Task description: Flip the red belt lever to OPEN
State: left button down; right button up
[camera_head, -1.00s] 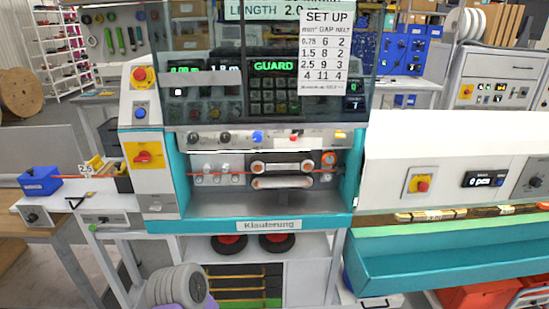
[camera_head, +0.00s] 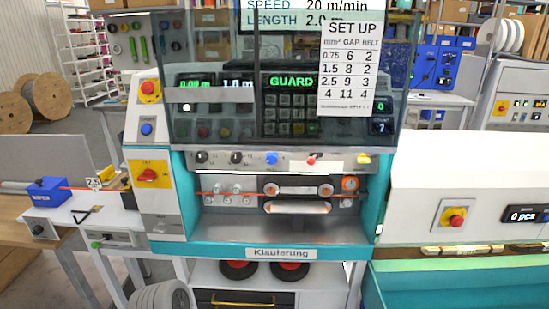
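The cable machine (camera_head: 165,217) fills the middle of the head view, with a teal frame and an open work bay. On the control strip above the bay, a small red lever (camera_head: 312,160) sits between a blue knob (camera_head: 271,158) and a yellow one (camera_head: 362,158). Its labels are too small to read, so I cannot tell its setting. Below it are the two pale belts (camera_head: 298,208), with a thin red cable (camera_head: 225,194) running in from the left. Neither of my grippers is in view, and nothing touches the lever.
A clear guard panel and a white set-up table (camera_head: 348,70) stand above the strip. A red switch on yellow (camera_head: 147,174) and an emergency stop (camera_head: 150,89) are on the left column. A teal trough (camera_head: 450,290) juts out at lower right.

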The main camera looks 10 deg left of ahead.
aim_at(311, 160)
jog(key=i, duration=0.95)
jog(key=z, duration=0.25)
